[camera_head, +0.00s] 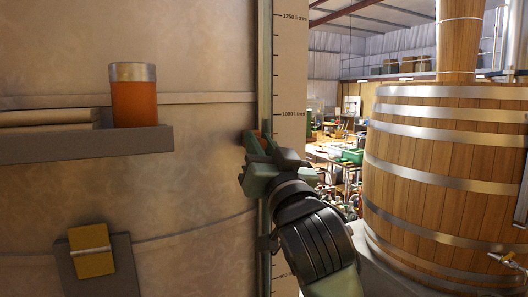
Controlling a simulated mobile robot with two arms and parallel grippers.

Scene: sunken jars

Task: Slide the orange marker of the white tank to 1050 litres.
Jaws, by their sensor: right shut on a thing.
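The white tank (205,210) fills the left side of the view, its wall a pale beige. An upright scale strip (290,70) runs along its right edge, with 1250 litres near the top and 1000 litres lower down. My right gripper (259,146) is shut on the orange marker (258,136) at the rail left of the strip. Only a little orange shows between the fingers; the rest is hidden. The marker looks slightly below the 1000 litres line. My left gripper is out of view.
A grey shelf (80,146) on the tank wall holds an orange jar (134,98). A grey holder with a tan block (92,250) hangs below. A wooden barrel (440,170) stands at the right, with a cluttered workshop behind.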

